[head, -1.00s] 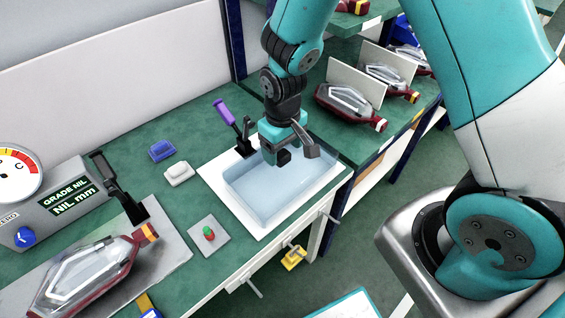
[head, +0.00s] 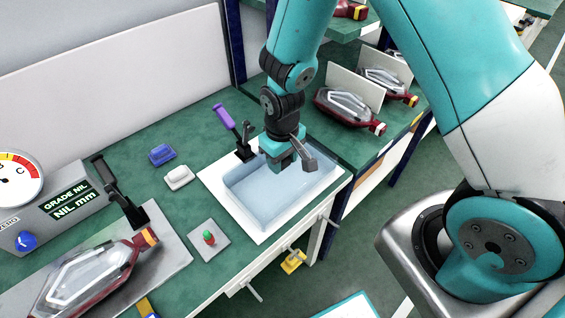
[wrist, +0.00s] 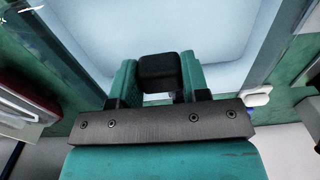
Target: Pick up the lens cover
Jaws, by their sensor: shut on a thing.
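My gripper (head: 284,163) is low over the white-rimmed basin (head: 213,180), pointing down towards its pale blue inside. In the wrist view my gripper (wrist: 158,85) has its two teal fingers shut on a small black block (wrist: 158,70). The block hides what lies directly beneath it, and it cannot be made out in the head view now. I cannot tell whether this block is part of the lens cover. A red tail lamp with a clear lens (head: 82,276) lies on a grey plate at the lower left, apart from my gripper.
A gauge box (head: 50,220) is far left. More lamps (head: 348,105) rest on the right bench.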

